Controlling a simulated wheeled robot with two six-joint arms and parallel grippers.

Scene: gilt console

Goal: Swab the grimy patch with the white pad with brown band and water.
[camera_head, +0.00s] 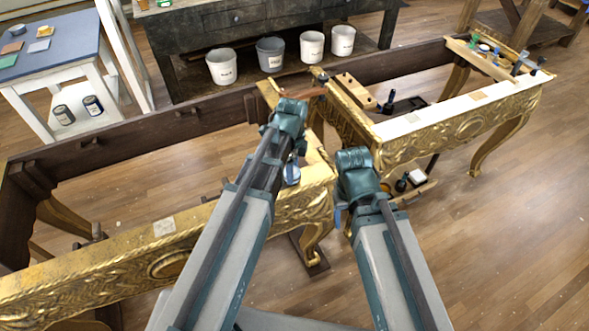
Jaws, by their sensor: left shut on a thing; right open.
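A small white pad-like piece (418,177) lies on a low tray (420,190) behind my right arm; I cannot make out a brown band on it. A small dark bottle (401,184) stands next to it; its contents do not show. The gilt console rail (440,122) bears a pale patch (412,117) and a tan patch (478,96). Another pale, marked patch (165,227) is on the left rail. I cannot tell which is grimy. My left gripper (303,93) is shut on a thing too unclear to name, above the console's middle. My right gripper (355,158) is open, its fingers mostly hidden by its wrist.
A wooden tray of tools and jars (487,60) rests on the console's far right. A blue-topped table (40,48) is at the left. Open wooden floor (530,170) lies at right.

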